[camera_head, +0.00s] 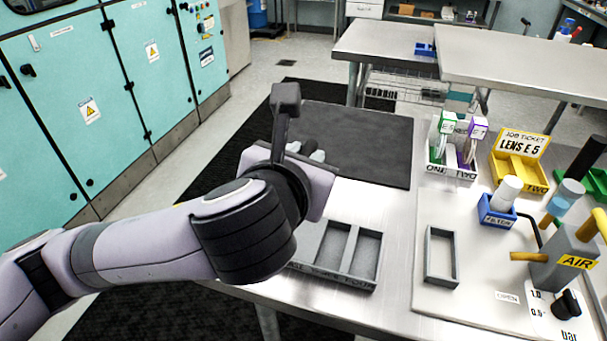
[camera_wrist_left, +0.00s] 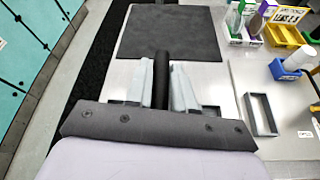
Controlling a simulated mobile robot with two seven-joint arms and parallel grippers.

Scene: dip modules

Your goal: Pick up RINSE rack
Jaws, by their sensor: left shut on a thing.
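My left gripper (camera_head: 306,153) is over the near end of the table, beside the dark mat and above a grey compartment tray (camera_head: 350,283). In the left wrist view its two pale fingers (camera_wrist_left: 162,72) are closed on a dark upright post (camera_wrist_left: 162,62). The post may be a rack's handle; its lower end is hidden by the gripper body. I cannot read a RINSE label on it. The tray's front labels are only partly legible, and my arm covers its left part. Two visible compartments look empty. My right gripper is not in view.
A dark mat (camera_head: 365,145) lies behind the gripper. To the right are an empty grey frame (camera_head: 430,257), a white ONE/TWO holder (camera_head: 437,168), a yellow LENS E 5 bin (camera_head: 518,170), a blue box (camera_head: 487,213) and an AIR fixture (camera_head: 560,265).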

